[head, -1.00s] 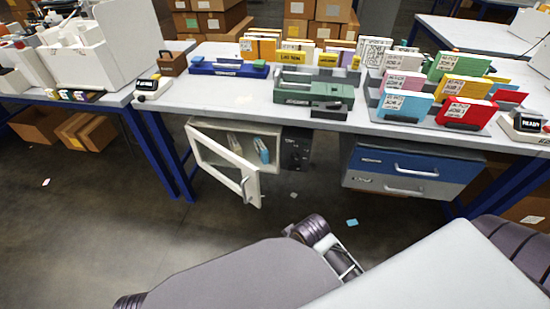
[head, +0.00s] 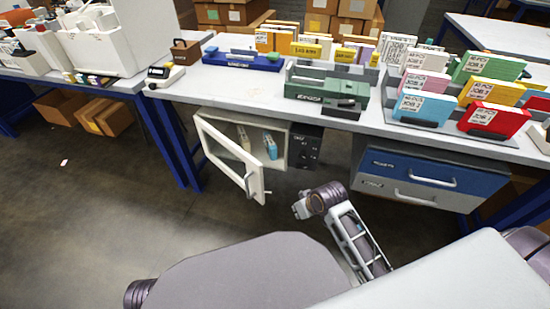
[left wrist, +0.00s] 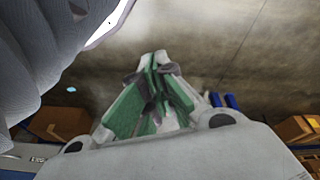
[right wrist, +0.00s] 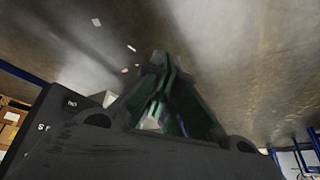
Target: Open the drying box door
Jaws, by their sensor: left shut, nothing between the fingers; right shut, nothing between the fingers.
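The drying box (head: 290,125) hangs under the middle table. Its white-framed door (head: 222,152) stands swung open toward me, hinged at the left, with a handle (head: 250,184) on its free edge. Packets (head: 270,146) show inside, and a dark control panel (head: 306,148) is at the right. My right gripper (head: 299,208) is shut and empty, in front of and below the box, right of the handle and apart from it. In the right wrist view its fingers (right wrist: 160,72) meet, with the dark panel (right wrist: 55,130) at lower left. My left gripper (left wrist: 158,72) is shut and empty; the head view does not show it.
A drawer unit (head: 432,178) with blue and grey fronts hangs right of the box. Blue table legs (head: 182,140) stand left of the door. The tabletop (head: 225,98) holds a green tray (head: 325,90) and card holders. Open floor (head: 90,210) lies at left.

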